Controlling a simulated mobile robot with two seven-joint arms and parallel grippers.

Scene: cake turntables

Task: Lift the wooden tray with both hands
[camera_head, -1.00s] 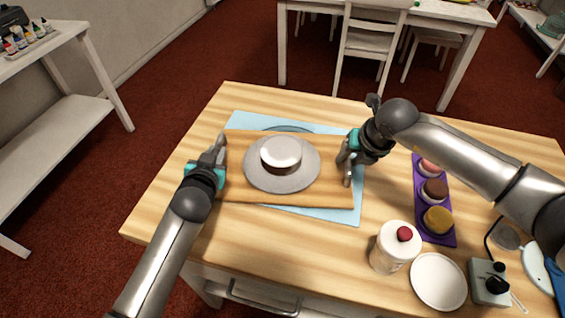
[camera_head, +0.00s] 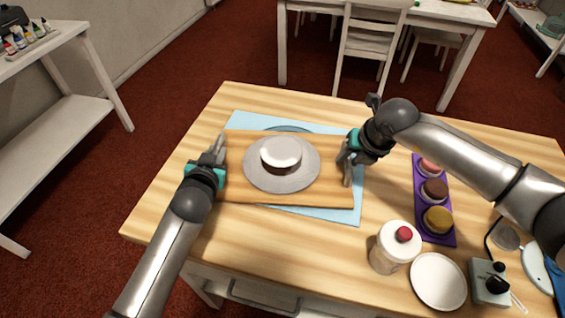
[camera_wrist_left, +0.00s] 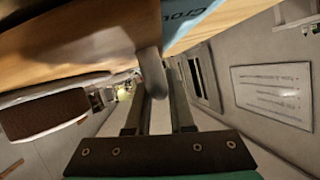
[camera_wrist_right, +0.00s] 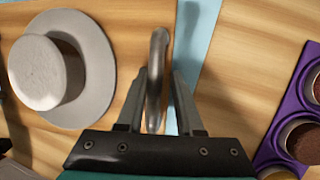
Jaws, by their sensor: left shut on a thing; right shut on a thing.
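The wooden tray (camera_head: 240,192) lies over a light blue mat on the table in the head view. A grey turntable plate (camera_head: 302,181) with a white-topped brown cake (camera_head: 281,153) stands on it. My left gripper (camera_head: 217,152) is shut on the tray's left handle; the grey metal handle (camera_wrist_left: 150,72) shows between its fingers in the left wrist view. My right gripper (camera_head: 346,168) is shut on the tray's right handle; the curved handle (camera_wrist_right: 156,70) shows between its fingers in the right wrist view. In the head view the fingers partly hide both handles.
A purple holder (camera_head: 447,237) with small cakes stands right of my right gripper. A white jar with a red knob (camera_head: 393,249), a white plate (camera_head: 438,281) and a small grey device (camera_head: 489,284) are near the front right. The blue mat (camera_head: 342,214) sticks out around the tray.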

